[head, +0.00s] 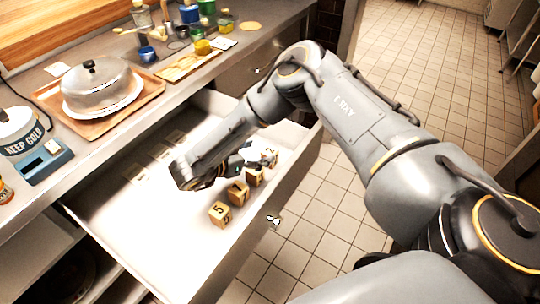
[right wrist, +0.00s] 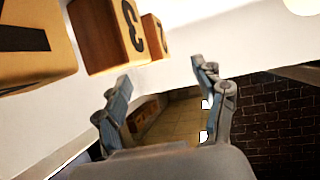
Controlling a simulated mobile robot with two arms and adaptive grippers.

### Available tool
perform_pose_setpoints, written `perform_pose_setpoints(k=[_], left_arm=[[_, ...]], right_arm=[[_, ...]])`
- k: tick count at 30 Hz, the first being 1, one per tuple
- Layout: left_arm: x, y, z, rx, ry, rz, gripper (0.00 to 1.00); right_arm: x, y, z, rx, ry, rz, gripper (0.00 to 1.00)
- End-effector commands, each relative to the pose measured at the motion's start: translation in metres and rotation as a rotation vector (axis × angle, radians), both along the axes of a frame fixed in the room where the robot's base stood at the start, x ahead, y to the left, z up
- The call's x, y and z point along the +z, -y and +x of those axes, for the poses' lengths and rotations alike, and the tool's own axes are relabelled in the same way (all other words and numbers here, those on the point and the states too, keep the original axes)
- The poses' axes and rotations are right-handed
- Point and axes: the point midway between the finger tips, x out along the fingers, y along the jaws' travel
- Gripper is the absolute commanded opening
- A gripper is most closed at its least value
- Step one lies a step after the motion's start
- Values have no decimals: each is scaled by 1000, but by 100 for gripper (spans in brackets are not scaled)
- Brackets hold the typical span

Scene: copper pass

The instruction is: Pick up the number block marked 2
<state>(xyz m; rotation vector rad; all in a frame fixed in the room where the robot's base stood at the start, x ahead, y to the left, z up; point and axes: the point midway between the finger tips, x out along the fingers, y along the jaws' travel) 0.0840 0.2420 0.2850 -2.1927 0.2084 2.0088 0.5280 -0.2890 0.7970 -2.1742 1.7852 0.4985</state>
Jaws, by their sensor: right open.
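The block marked 2 (right wrist: 156,38) is a small tan wooden cube with a dark numeral, at the top of the right wrist view, right of the block marked 3 (right wrist: 105,38). In the head view the right gripper (head: 260,157) is low inside the open drawer, at the far end of the row of blocks, and hides much of that end. My left gripper is not in view.
The white drawer (head: 120,215) is pulled out under the counter. Blocks marked 5 (head: 220,213) and 7 (head: 237,192) stand nearer along its front side. A covered dish (head: 95,85) on a tray and a scale (head: 45,160) stand on the counter. The drawer's left half is largely clear.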

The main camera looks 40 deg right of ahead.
Motion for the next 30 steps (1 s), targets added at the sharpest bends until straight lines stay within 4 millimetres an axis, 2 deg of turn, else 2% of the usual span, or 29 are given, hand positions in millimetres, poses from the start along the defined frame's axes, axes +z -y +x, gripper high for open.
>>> perform_pose_setpoints(k=[5, 12, 20, 27, 29, 30], left_arm=[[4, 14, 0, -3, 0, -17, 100], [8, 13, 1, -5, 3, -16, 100], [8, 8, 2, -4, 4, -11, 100], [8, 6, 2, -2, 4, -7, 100], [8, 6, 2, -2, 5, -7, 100], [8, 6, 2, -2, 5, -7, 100]], right_arm=[[-7, 13, -1, -1, -2, -1, 70], [-24, 43, 0, -2, -1, -1, 70], [-26, 46, 1, 0, -1, -1, 68], [-26, 46, 1, 0, 0, 0, 19], [-26, 46, 1, 0, -1, 0, 7], [-26, 46, 1, 0, -1, 0, 5]])
